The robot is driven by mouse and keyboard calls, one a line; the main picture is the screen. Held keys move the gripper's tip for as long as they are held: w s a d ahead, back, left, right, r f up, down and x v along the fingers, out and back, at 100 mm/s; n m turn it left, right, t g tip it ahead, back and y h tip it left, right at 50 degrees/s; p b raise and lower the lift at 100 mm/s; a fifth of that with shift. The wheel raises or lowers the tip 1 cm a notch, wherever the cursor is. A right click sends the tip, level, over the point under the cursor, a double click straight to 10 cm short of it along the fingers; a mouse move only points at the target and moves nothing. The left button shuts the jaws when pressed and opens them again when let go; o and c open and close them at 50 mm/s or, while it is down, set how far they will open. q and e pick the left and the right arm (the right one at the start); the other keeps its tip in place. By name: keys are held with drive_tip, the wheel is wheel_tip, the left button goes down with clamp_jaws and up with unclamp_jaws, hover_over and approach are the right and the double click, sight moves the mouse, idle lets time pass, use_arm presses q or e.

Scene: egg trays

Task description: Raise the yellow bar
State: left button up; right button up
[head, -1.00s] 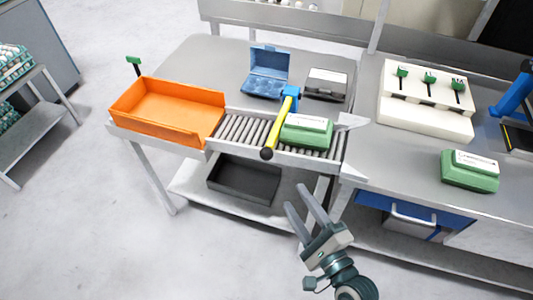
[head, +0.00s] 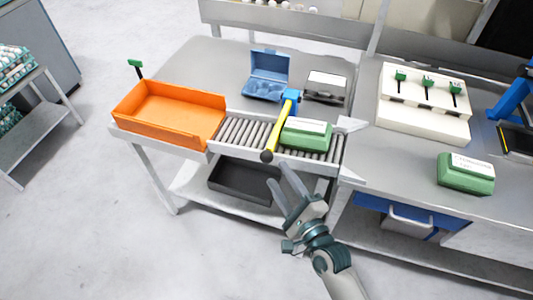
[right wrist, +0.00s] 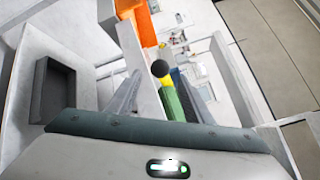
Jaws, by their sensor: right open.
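The yellow bar (head: 277,128) lies across the roller conveyor, running from a blue mount (head: 291,95) at the back to a black ball end (head: 267,156) at the front. In the right wrist view the black ball (right wrist: 160,68) shows near the centre, with a small part of the yellow bar (right wrist: 178,80) behind it. My right gripper (head: 281,184) is open and empty, just below and in front of the ball, apart from it. My left gripper is not in view.
A green egg carton (head: 306,134) sits on the rollers right of the bar. An orange tray (head: 170,112) stands at left. A blue open carton (head: 267,75) lies behind. A black bin (head: 245,180) is on the shelf below. Another green carton (head: 466,173) is on the right table.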

sight(266, 157)
drive_tip(key=p+x, duration=0.1)
drive_tip(key=x, duration=0.7)
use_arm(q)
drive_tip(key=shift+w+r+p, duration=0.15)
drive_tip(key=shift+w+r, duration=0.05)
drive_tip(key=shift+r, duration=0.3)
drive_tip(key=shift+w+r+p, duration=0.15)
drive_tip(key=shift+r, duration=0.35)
use_arm(e)
drive_tip(key=shift+w+a, duration=0.15)
drive_tip(key=shift+w, duration=0.2)
clamp_jaws()
